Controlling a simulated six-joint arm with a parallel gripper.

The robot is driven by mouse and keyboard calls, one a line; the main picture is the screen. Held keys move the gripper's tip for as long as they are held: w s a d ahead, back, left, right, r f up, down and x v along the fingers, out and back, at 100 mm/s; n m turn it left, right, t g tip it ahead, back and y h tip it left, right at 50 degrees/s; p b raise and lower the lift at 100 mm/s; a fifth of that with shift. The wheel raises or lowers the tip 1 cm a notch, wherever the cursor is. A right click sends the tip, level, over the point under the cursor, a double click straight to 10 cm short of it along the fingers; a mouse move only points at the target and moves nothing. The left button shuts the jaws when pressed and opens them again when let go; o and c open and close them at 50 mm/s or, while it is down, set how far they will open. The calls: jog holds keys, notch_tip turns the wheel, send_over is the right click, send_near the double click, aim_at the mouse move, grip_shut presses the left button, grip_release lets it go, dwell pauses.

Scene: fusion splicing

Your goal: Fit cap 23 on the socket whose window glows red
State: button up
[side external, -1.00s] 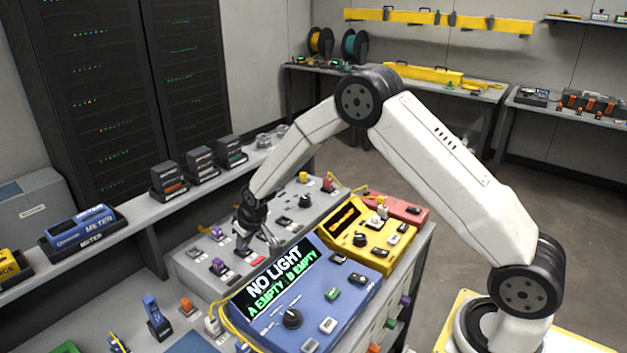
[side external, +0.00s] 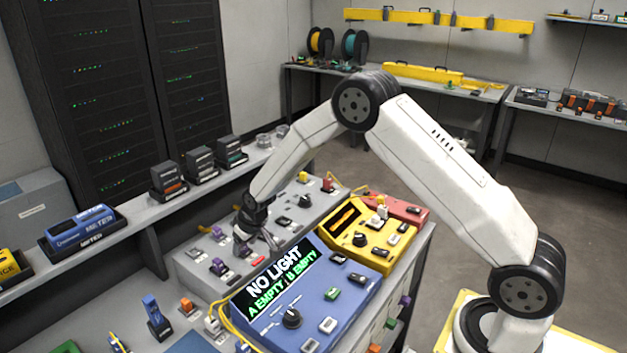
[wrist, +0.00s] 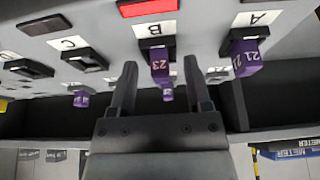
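In the wrist view, purple cap 23 (wrist: 160,62) sits at the dark socket under the B label (wrist: 155,29). A red glowing window (wrist: 147,8) is beside that label. My gripper (wrist: 160,66) is open, with one finger on each side of cap 23 and visible gaps to it. Whether cap 23 is fully seated cannot be told. A purple cap marked 21 (wrist: 246,57) is at socket A. In the side view my gripper (side external: 264,242) is low over the grey panel, and its fingertips are small there.
Socket C (wrist: 84,59) has a dark opening, with a small purple piece (wrist: 81,98) near it. The blue unit (side external: 325,305) reads NO LIGHT, A EMPTY, B EMPTY. The yellow unit (side external: 352,232) and red unit (side external: 405,210) stand close by.

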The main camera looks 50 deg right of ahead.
jog(key=shift+r, duration=0.1)
jog(key=v, duration=0.7)
jog(key=shift+r, duration=0.3)
dwell(0.3)
jog(key=shift+s, duration=0.2)
jog(key=s+r+g, duration=0.2)
jog(key=s+r, duration=0.1)
jog(key=s, duration=2.2)
jog(key=shift+s+a, duration=0.2)
jog(key=shift+a, duration=0.05)
jog(key=shift+r, duration=0.1)
